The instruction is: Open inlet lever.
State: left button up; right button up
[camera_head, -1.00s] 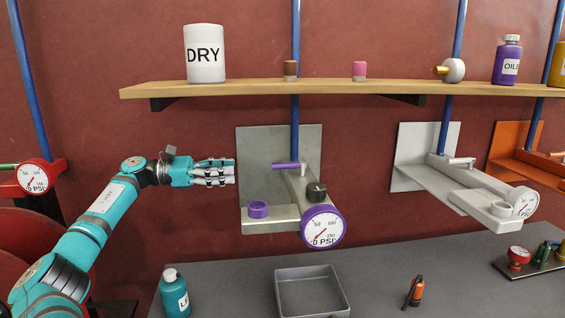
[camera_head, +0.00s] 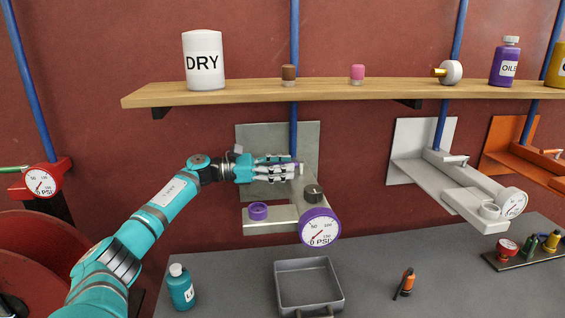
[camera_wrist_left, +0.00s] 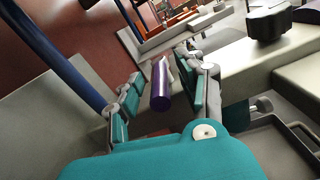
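The inlet lever is a purple cylinder (camera_wrist_left: 160,88) on the grey wall-mounted unit (camera_head: 270,226) with the purple-rimmed gauge (camera_head: 320,228). In the head view, my left gripper (camera_head: 291,167) covers most of the lever, and a bit of purple shows at the fingertips. In the left wrist view, the left gripper (camera_wrist_left: 162,92) is open, with its teal finger pads on either side of the lever. A gap shows on the left side; on the right the pad is close, and I cannot tell if it touches. My right gripper is not in view.
A blue pipe (camera_head: 294,60) runs up behind the unit. A dark knob (camera_head: 313,193) and a purple ring (camera_head: 258,211) sit on the unit. A wooden shelf (camera_head: 340,93) is above. A grey tray (camera_head: 309,286) and teal bottle (camera_head: 180,288) stand on the bench below.

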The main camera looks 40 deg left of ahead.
pick_arm(q)
grip_shut()
dwell(0.5)
